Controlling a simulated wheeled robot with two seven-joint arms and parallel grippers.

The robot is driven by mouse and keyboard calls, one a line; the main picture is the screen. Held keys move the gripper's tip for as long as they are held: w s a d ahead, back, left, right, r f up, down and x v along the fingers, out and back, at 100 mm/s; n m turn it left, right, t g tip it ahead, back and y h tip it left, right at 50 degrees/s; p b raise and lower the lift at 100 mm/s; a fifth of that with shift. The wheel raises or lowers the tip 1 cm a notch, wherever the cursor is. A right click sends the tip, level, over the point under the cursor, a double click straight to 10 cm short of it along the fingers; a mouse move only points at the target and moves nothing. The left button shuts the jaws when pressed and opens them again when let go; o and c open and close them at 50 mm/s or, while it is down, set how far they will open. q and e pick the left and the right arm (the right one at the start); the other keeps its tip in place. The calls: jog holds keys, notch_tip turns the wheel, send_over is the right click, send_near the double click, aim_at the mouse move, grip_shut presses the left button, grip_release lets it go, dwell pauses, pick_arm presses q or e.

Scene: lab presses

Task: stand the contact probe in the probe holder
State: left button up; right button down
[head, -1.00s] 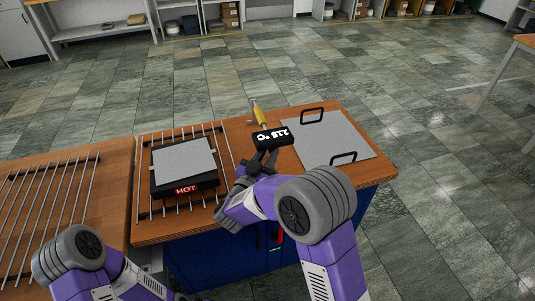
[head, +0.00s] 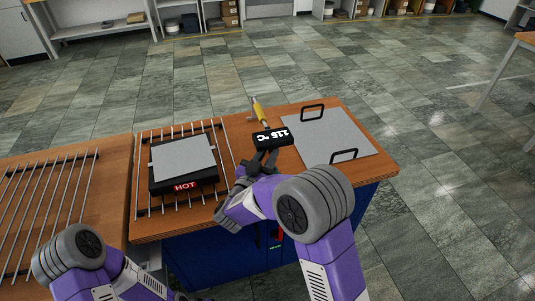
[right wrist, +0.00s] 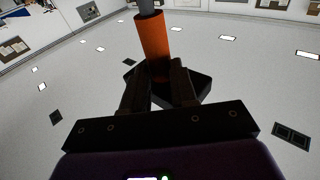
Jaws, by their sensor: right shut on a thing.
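The contact probe has a yellow-orange handle (head: 260,114), a grey upper end and a black readout (head: 273,138) showing about 115 °C. My right gripper (head: 264,160) is shut on it at the readout end, above the bench. In the right wrist view the orange handle (right wrist: 154,37) rises beyond my fingers (right wrist: 160,90), with a black block behind them. A small grey piece (head: 251,118) shows just left of the handle; I cannot tell whether it is the probe holder. No other holder is clear. Of my left arm, only links show at lower left.
A hot plate (head: 184,158) marked HOT, with a grey plate on top, stands on a wire rack (head: 144,188) to the left. A grey plate with two black handles (head: 328,137) lies to the right. Another rack (head: 45,215) is at far left.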

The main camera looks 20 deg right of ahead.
jog(key=shift+f+b, duration=1.4)
jog(key=shift+f, duration=0.5)
jog(key=c, duration=0.8)
grip_release()
jog(key=r+p+v, duration=0.1)
jog(key=v, duration=0.6)
jog(key=shift+s+a+f, duration=0.2)
jog(key=shift+s+f, duration=0.05)
jog(key=shift+f, duration=0.2)
